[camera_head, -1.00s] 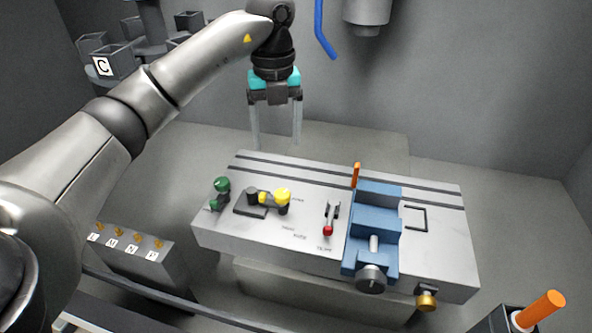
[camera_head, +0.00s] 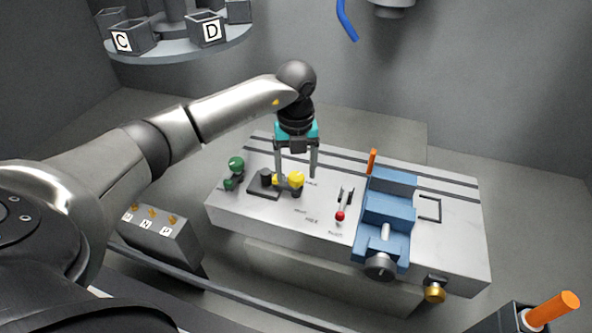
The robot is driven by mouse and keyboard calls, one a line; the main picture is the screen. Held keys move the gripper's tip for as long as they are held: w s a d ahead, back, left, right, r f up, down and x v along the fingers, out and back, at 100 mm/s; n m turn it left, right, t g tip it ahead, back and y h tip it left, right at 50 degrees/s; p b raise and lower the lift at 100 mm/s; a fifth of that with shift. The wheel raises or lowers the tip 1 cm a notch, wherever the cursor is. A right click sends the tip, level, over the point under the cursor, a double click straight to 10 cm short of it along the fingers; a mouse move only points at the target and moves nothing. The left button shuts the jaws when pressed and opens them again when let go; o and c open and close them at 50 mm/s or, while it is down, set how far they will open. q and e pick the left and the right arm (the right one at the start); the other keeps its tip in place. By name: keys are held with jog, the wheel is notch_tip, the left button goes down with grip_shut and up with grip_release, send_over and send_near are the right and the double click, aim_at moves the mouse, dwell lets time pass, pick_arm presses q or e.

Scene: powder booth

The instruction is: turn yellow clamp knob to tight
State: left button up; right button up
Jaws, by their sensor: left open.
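My left gripper (camera_head: 297,180) is open and points down over the clamp. Its two fingers are on either side of the knob in the picture, one at its left and one behind its right. I cannot tell whether either finger touches it. The knob's marking is too small to read. My right gripper is not in view.
A green knob (camera_head: 236,164) stands left of the clamp. A red-tipped lever (camera_head: 340,215) and a blue vise (camera_head: 387,222) with an orange handle stand to the right. A brass knob (camera_head: 434,293) is on the table's front. Lettered bins (camera_head: 207,29) are at upper left.

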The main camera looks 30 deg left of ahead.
pick_arm(q)
jog(key=shift+f, duration=0.4)
jog(key=shift+c, duration=0.4)
grip_shut()
